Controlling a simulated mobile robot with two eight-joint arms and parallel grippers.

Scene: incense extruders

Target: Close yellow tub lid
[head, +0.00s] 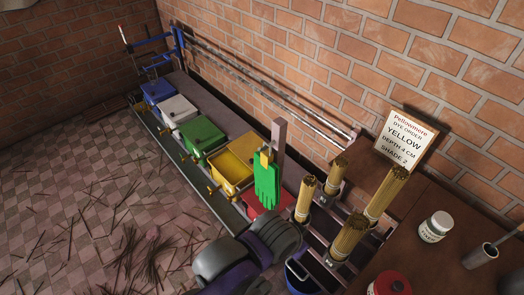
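The yellow tub (226,174) stands in the row of coloured tubs along the brick wall, between the green tub and the red tub. Its inside shows from above, and its yellow lid (244,147) appears raised at the back, on the wall side. The green gloves hang in front of the tub's right side and hide part of it. A grey and purple part of my own arm is at the bottom middle, in front of the red tub. No fingertips of either gripper are visible.
The row also has blue (157,91), white (177,109), green (203,135) and red (252,207) tubs. Green gloves (266,185) hang by a post (279,135). Incense bundles (348,236) stand at right. A sign (402,139) reads yellow, depth 4 cm, shade 2. Sticks litter the tiled floor.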

